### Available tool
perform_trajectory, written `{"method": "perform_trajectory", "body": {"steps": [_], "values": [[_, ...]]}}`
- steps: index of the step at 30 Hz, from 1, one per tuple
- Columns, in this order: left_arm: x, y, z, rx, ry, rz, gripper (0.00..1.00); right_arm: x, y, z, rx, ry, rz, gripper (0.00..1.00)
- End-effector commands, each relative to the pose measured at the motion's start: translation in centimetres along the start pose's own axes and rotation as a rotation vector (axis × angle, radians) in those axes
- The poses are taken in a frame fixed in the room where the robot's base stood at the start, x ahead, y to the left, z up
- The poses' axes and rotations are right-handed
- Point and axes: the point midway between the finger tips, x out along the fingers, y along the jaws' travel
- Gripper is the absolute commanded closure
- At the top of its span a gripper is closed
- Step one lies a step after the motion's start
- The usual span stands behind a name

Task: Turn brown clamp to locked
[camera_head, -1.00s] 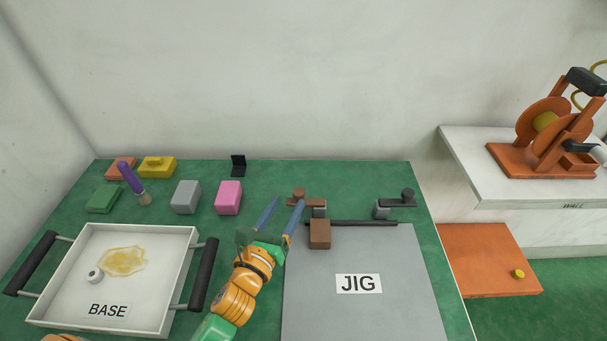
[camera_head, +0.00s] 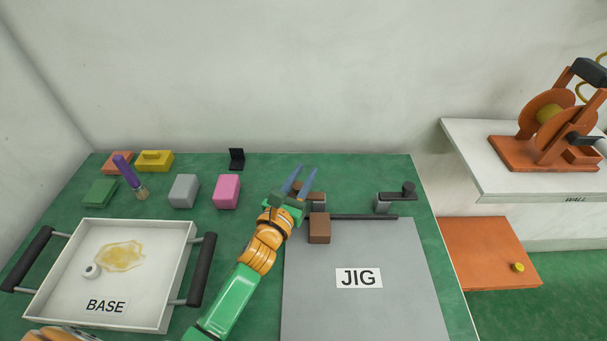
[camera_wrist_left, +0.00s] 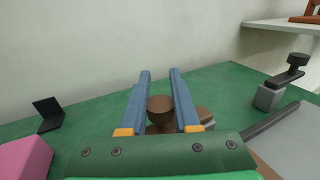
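The brown clamp (camera_head: 318,197) stands at the back left corner of the grey JIG plate (camera_head: 400,290). In the left wrist view the round brown knob (camera_wrist_left: 160,107) sits between the two blue fingers of my left gripper (camera_wrist_left: 160,72). The fingers are apart, one on each side of the knob; I cannot tell whether they touch it. My right gripper is not in view.
A brown block (camera_head: 319,233) sits at the plate's back left, near a dark bar (camera_head: 365,217). A second, dark clamp (camera_head: 395,197) stands to the right. Pink (camera_head: 227,191) and grey (camera_head: 184,190) blocks and the BASE tray (camera_head: 150,315) are left.

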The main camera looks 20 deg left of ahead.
Motion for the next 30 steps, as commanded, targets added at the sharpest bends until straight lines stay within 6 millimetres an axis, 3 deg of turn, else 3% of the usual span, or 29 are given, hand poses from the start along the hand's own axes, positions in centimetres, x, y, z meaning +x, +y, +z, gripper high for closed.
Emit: {"method": "perform_trajectory", "body": {"steps": [1, 3, 30], "values": [[-0.01, -0.05, -0.01, -0.001, 0.000, -0.001, 0.89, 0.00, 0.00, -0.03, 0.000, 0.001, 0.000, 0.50], [-0.01, -0.06, -0.01, -0.001, 0.000, -0.001, 1.00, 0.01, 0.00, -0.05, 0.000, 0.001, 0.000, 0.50], [-0.03, -0.06, -0.06, -0.001, 0.001, -0.001, 1.00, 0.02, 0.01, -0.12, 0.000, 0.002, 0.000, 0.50]]}}
